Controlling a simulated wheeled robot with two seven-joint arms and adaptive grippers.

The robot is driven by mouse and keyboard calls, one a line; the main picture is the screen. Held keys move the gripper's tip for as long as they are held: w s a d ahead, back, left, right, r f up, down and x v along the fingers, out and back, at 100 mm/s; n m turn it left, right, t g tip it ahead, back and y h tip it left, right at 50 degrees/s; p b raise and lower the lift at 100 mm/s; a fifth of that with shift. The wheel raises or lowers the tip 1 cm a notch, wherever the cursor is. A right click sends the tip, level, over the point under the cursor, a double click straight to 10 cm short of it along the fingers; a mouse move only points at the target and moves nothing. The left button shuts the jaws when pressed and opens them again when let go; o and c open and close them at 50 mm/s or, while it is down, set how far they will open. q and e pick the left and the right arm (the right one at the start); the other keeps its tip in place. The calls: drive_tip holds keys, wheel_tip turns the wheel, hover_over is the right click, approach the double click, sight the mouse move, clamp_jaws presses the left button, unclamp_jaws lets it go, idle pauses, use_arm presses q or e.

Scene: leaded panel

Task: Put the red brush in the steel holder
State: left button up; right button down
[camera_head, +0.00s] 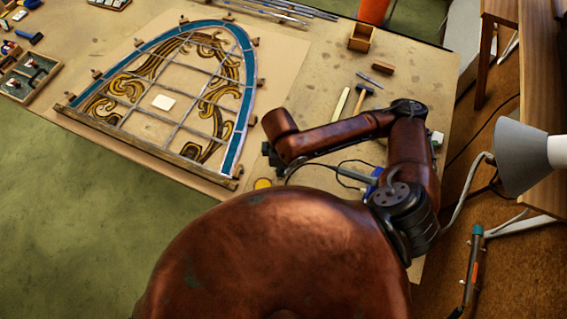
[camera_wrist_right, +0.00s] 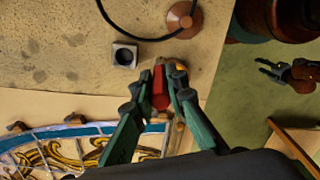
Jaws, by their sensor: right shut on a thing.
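The red brush (camera_wrist_right: 160,88) is between the green fingers of my right gripper (camera_wrist_right: 165,82) in the right wrist view. The gripper is shut on it. The steel holder (camera_wrist_right: 124,55) is a small square block with a round dark hole. It stands on the table to the upper left of the brush, apart from it. In the head view my right arm reaches in from the right, and its gripper is mostly hidden; I cannot make out the brush or holder there. My left gripper (camera_wrist_right: 268,68) shows at the right of the wrist view, its fingers apart and empty.
The leaded panel (camera_head: 238,103) lies left of my right arm. A copper disc (camera_wrist_right: 184,18) with a black cord is near the holder. A hammer (camera_head: 364,92), a wooden box (camera_head: 361,37) and a wooden block (camera_head: 382,68) lie further back. Bare table lies around the holder.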

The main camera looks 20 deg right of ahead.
use_arm(q)
drive_tip(key=shift+f+b, duration=0.45)
drive_tip(key=shift+f, duration=0.55)
use_arm(e)
drive_tip(key=shift+w+d+f, duration=0.7)
drive_tip(key=shift+w+f, duration=0.4)
drive_tip(key=shift+f, duration=0.6)
drive_tip(key=shift+w+d+f, duration=0.65)
drive_tip(key=shift+w+f, duration=0.5)
drive_tip(key=shift+f, duration=0.55)
drive_tip(key=shift+w+d+f, duration=0.7)
drive_tip(key=shift+w+f, duration=0.4)
drive_tip(key=shift+f, duration=0.6)
drive_tip(key=shift+f, duration=0.1)
drive_tip(key=c, duration=2)
unclamp_jaws()
drive_tip(key=shift+o, duration=0.5)
use_arm(q)
drive_tip(key=shift+s+f, duration=0.1)
drive_tip(key=shift+f, duration=0.1)
use_arm(e)
wheel_tip(320, 180, up, 12)
